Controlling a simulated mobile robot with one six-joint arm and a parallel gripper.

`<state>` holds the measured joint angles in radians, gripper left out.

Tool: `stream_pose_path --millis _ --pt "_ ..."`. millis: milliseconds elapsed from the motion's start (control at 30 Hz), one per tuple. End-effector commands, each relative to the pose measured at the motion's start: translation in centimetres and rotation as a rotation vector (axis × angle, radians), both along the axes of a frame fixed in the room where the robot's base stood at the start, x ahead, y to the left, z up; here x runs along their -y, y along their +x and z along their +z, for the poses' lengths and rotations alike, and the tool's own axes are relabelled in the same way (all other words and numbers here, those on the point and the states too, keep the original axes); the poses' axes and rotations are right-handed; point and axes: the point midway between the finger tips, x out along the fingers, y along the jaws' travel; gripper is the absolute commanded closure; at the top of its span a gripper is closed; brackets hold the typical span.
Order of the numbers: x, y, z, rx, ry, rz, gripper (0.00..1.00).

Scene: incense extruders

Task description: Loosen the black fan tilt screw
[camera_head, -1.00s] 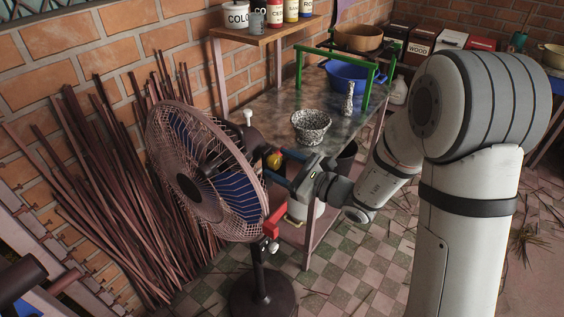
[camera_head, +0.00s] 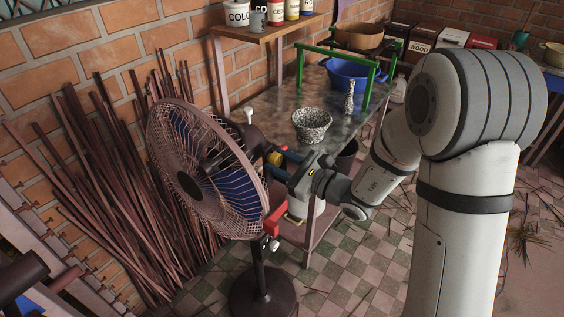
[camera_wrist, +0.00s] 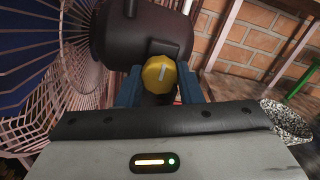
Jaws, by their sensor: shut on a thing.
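The fan (camera_head: 205,175) stands on a dark round base, its caged head facing left. In the wrist view its black motor housing (camera_wrist: 145,35) fills the top. A round knob with a yellow face (camera_wrist: 160,73) and a white line leaning slightly right of upright sits at the housing. It also shows as a yellow spot in the head view (camera_head: 274,158). My gripper (camera_head: 277,162) has its blue fingers on both sides of this knob, shut on it (camera_wrist: 160,88). A dark part shows below the yellow face; I cannot tell how far the screw is turned.
The table (camera_head: 275,110) behind holds a speckled bowl (camera_head: 311,125), a blue basin and a green frame. Thin sticks (camera_head: 110,190) lean on the brick wall.

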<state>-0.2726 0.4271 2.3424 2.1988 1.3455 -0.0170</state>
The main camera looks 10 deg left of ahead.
Motion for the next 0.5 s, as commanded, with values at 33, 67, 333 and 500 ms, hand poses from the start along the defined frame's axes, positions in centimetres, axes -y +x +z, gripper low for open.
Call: stream_pose_path --millis 33,67,333,500 --pt "0.01 -0.01 -0.08 0.004 -0.002 0.0 0.9" --pt "0.02 -0.01 -0.1 0.007 -0.003 0.0 0.9" --pt "0.04 0.02 -0.57 0.101 -0.039 -0.001 0.9" --pt "0.05 0.0 -0.83 0.223 -0.087 -0.001 0.9"
